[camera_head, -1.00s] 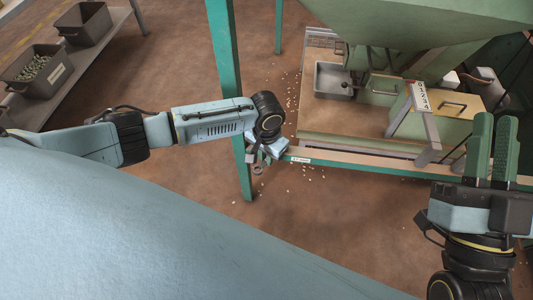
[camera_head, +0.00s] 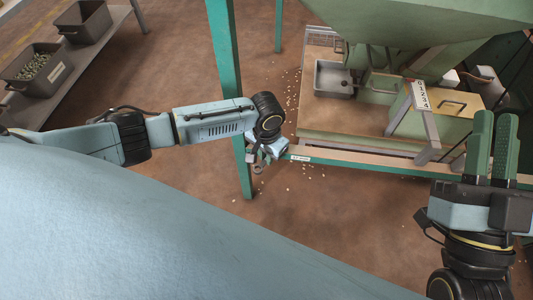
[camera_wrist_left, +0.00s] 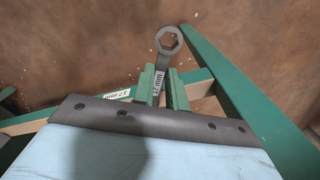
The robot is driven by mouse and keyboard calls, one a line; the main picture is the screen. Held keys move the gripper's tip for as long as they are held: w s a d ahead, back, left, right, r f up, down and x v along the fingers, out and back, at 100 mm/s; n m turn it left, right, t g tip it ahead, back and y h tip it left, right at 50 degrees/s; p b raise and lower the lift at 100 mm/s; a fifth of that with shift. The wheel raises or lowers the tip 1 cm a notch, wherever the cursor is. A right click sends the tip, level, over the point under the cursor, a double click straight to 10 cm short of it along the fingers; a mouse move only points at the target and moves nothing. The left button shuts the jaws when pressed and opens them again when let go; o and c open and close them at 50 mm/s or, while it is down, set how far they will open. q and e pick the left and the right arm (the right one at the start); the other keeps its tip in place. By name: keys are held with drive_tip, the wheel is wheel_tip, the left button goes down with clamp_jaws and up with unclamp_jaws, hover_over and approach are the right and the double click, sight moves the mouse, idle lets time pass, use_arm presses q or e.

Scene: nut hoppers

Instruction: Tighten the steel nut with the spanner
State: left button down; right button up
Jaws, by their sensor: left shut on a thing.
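My left gripper (camera_head: 266,155) is shut on the spanner (camera_wrist_left: 168,42), which shows its dark open ring end beyond the green fingertips (camera_wrist_left: 163,88) in the left wrist view. In the head view the spanner's ring (camera_head: 258,169) hangs small below the gripper, beside the green post and over the floor. The steel nut cannot be made out in either view. My right gripper (camera_head: 493,150) has its green fingers pointing up at the right edge; the gap between them is too unclear to read.
A green post (camera_head: 225,80) stands just left of my left gripper. A green beam (camera_head: 350,162) with a small label runs right from it. A hopper (camera_head: 430,25) overhangs a metal tray (camera_head: 333,79). Grey bins (camera_head: 36,70) stand on a left bench. Small pieces litter the brown floor.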

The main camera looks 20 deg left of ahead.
use_arm(q)
drive_tip(key=shift+f, duration=0.35)
idle(0.3)
use_arm(e)
drive_tip(key=shift+r, duration=0.25)
